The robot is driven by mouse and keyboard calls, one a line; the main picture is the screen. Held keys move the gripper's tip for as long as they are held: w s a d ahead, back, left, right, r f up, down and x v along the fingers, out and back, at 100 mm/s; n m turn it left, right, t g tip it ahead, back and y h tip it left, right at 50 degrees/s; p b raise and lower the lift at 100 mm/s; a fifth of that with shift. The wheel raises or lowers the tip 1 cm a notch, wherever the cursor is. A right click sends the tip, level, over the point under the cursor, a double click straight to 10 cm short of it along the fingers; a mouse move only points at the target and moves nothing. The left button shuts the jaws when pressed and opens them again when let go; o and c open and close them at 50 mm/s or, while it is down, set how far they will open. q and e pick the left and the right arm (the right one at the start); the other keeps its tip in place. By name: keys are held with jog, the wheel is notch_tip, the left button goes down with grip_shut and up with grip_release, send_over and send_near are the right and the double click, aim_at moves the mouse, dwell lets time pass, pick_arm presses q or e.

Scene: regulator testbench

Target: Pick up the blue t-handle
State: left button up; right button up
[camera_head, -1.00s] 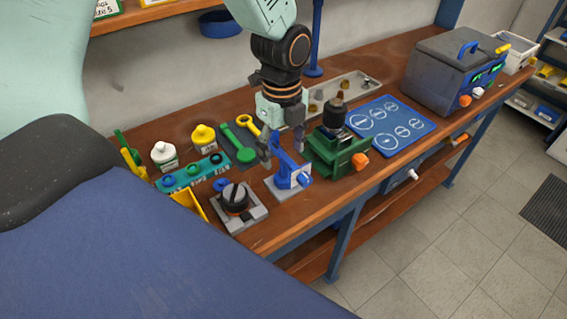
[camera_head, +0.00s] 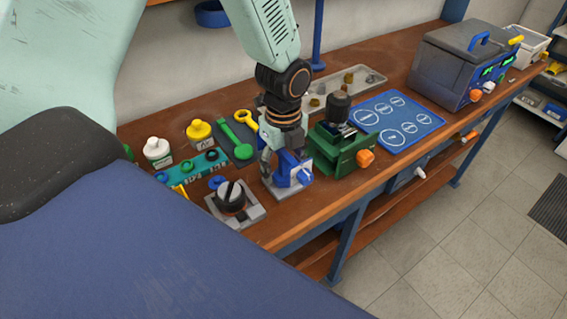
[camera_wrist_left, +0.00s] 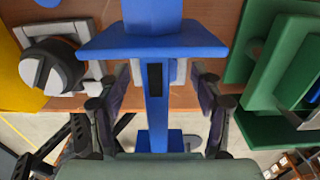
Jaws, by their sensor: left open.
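The blue t-handle (camera_head: 291,164) stands on a small light base at the bench's front edge in the head view, partly hidden by my left gripper (camera_head: 272,160). In the left wrist view, a blue T-shaped piece (camera_wrist_left: 152,42) has a wide crossbar and a stem running down between the two fingers. My left gripper (camera_wrist_left: 158,100) is open, with one finger on each side of the stem. Gaps show between the fingers and the stem, so it is not gripped. My right gripper is not in view.
A green vise-like fixture (camera_head: 342,152) stands close on the right. A black knob on a grey plate (camera_head: 233,201) sits close on the left.

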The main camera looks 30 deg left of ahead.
pick_arm(q)
jog(key=shift+w+d+f, duration=0.15)
jog(key=shift+d+f, duration=0.05)
jog(key=shift+f, duration=0.05)
jog(key=shift+s+a+f, duration=0.1)
jog(key=shift+s+a, duration=0.2)
jog(key=shift+a, duration=0.4)
jog(key=shift+c, duration=0.3)
jog(key=shift+a, duration=0.1)
jog(key=shift+c, duration=0.7)
jog(key=shift+w+d, duration=0.25)
jog(key=shift+d, duration=0.35)
jog(key=c, duration=0.5)
jog(key=shift+c, duration=0.5)
jog(key=shift+s+a, duration=0.15)
jog(key=shift+a, duration=0.1)
jog(key=c, duration=0.3)
grip_shut()
